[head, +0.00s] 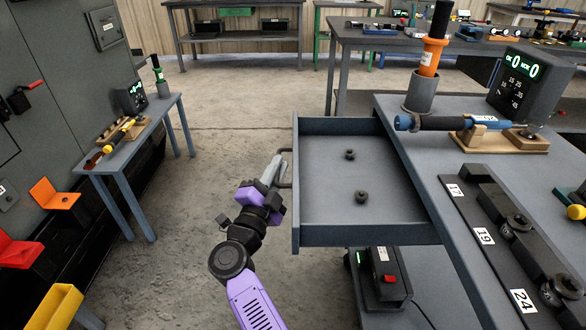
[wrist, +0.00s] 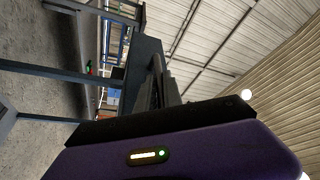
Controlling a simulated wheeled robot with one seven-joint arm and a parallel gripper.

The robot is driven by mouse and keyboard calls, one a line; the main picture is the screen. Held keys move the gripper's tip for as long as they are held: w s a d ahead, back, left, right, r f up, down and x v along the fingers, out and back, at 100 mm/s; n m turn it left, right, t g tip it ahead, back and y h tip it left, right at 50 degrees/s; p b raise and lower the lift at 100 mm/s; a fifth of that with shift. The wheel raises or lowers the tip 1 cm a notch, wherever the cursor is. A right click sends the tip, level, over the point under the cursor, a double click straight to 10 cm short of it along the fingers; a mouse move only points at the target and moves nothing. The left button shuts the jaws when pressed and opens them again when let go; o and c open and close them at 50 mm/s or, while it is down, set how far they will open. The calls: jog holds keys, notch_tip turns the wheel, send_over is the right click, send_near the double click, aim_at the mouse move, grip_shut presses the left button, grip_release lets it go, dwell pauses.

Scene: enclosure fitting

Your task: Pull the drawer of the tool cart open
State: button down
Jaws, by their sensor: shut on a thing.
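The drawer (head: 325,205) of the tool cart (head: 392,108) stands pulled out to the left, its grey tray in plain view. Two small dark round parts, one toward the back (head: 350,154) and one nearer (head: 361,197), lie on its floor. The drawer's bar handle (head: 287,165) is on its left front face. My gripper (head: 274,170) is at that handle and shut on it. In the wrist view, the gripper's dark fingers (wrist: 157,85) reach up to a dark grey panel; the grip itself is hidden there.
The cart top holds a blue-ended tool on a wooden stand (head: 478,135), an orange-handled tool in a cup (head: 430,58), a display box (head: 518,85) and a numbered socket rail (head: 500,235). A narrow side table (head: 155,125) stands at left. Bare floor lies between it and the drawer.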

jog(key=shift+a+f, duration=0.1)
jog(key=shift+a, duration=0.15)
jog(key=c, duration=1.8)
grip_release()
jog(key=shift+o, duration=0.2)
jog(key=p+v, duration=0.2)
jog(key=v, duration=0.5)
jog(key=shift+s, duration=0.35)
jog(key=shift+s+a+f, duration=0.1)
jog(key=shift+a, duration=0.05)
